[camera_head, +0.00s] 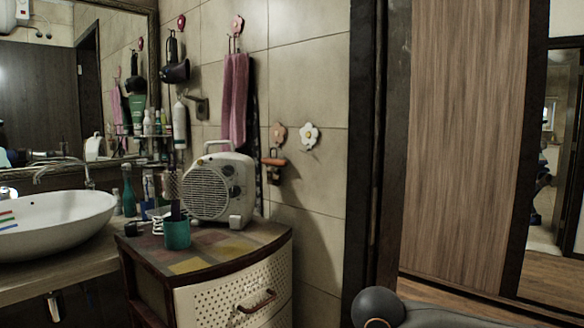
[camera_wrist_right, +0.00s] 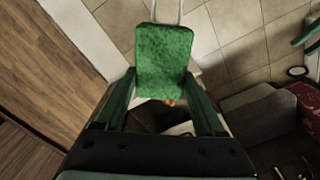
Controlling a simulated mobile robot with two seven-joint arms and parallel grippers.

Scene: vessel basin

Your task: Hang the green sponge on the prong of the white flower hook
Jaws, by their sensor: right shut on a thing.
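The white flower hook (camera_head: 309,136) is on the tiled wall in the head view, right of a brown flower hook (camera_head: 278,134). In the right wrist view, the green sponge (camera_wrist_right: 164,58) is held between the two fingers of my right gripper (camera_wrist_right: 160,88), which is shut on it. Two pale strands of what looks like a cord loop (camera_wrist_right: 153,10) run from the sponge's far end out of the top of the picture. The sponge and right gripper are outside the head view. My left gripper is in neither view.
A beige heater (camera_head: 218,188) and a teal cup (camera_head: 177,234) stand on the cabinet (camera_head: 232,290) below the hooks. An orange-handled item (camera_head: 273,161) hangs under the brown hook. A pink towel (camera_head: 235,100) hangs to the left. A dark door frame (camera_head: 362,140) stands right of the hooks.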

